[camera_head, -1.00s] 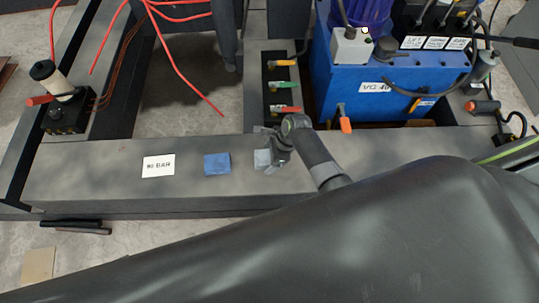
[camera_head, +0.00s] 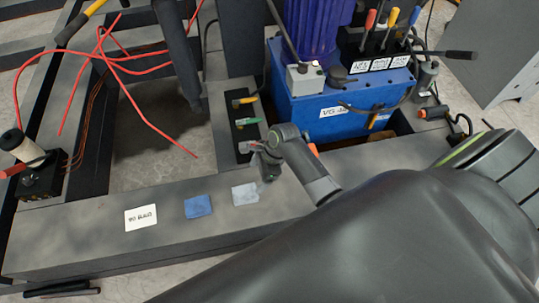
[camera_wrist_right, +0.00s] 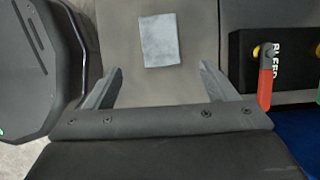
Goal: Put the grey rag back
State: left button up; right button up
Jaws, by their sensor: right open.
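The grey rag (camera_head: 245,194) lies flat on the dark grey beam, to the right of a blue rag (camera_head: 198,207). It also shows in the right wrist view (camera_wrist_right: 160,40), a small light grey folded square beyond the fingertips. My right gripper (camera_head: 262,166) is just above and to the right of the grey rag in the head view, apart from it. In the wrist view its two fingers (camera_wrist_right: 160,72) are spread with nothing between them. My left gripper is in neither view.
A white label card (camera_head: 141,218) lies left of the blue rag. Valves with yellow and green handles (camera_head: 245,121) and a blue hydraulic unit (camera_head: 325,112) stand behind the beam. A red-handled valve (camera_wrist_right: 266,80) is at right in the wrist view. Red hoses (camera_head: 125,70) hang at the back left.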

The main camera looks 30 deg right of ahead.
jog(key=shift+s, duration=0.1)
jog(key=s+d+f+n+h, duration=0.1)
jog(key=s+d+n, duration=0.3)
jog(key=s+n, duration=0.6)
jog(key=s+d+f+n+h, duration=0.2)
jog(key=s+n, duration=0.7)
jog(key=s, duration=0.6)
jog(key=shift+s+d+n+h, duration=0.35)
jog(key=shift+d+h, duration=0.35)
jog(key=shift+d, duration=0.45)
pick_arm(q)
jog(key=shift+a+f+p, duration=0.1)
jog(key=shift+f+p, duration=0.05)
jog(key=shift+p, duration=0.3)
pick_arm(e)
jog(key=shift+w+f, duration=0.1)
